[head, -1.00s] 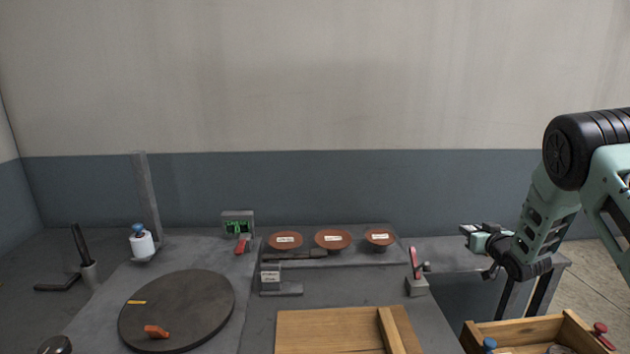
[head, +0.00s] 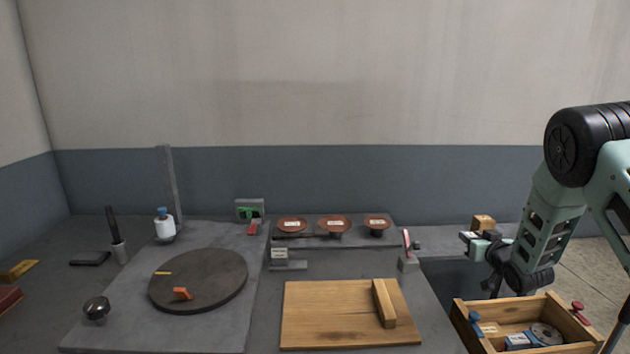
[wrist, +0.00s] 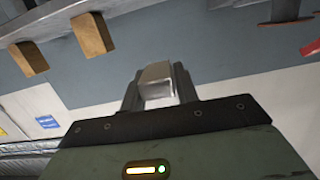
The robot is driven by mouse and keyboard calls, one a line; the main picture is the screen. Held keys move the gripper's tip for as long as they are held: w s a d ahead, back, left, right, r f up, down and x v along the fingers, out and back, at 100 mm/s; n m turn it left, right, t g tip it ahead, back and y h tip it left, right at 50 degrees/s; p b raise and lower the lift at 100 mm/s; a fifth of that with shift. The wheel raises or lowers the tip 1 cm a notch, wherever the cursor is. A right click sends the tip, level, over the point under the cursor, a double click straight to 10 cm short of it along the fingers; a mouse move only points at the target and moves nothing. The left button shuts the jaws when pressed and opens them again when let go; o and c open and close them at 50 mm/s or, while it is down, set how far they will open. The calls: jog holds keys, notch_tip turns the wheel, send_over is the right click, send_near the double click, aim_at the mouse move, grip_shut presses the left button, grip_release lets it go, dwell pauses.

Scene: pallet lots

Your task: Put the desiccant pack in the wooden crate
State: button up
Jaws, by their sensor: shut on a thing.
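My gripper (head: 468,238) is at the right of the head view, beyond the right end of the worktop. It is shut on a small pale silver-grey block, apparently the desiccant pack (wrist: 157,80), which sits between the fingers in the wrist view. No label shows on it. The open wooden crate (head: 460,322) is at the lower right of the head view, nearer than my gripper and below it. It holds a blue-and-white packet (head: 518,341) and a grey round reel (head: 546,333). My gripper is apart from the crate.
A wooden block (head: 484,222) shows just behind my gripper. A wooden board (head: 335,315), a dark round turntable (head: 215,275) and three brown dishes (head: 334,221) occupy the worktop.

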jog(key=s+a+r, duration=0.2)
jog(key=s+a, duration=0.8)
jog(key=s, duration=0.3)
jog(key=shift+a+r+h+p, duration=0.2)
jog(key=shift+a+h+p, duration=0.05)
jog(key=shift+h+p, duration=0.1)
jog(key=shift+r+p, duration=0.15)
jog(key=shift+p, duration=0.15)
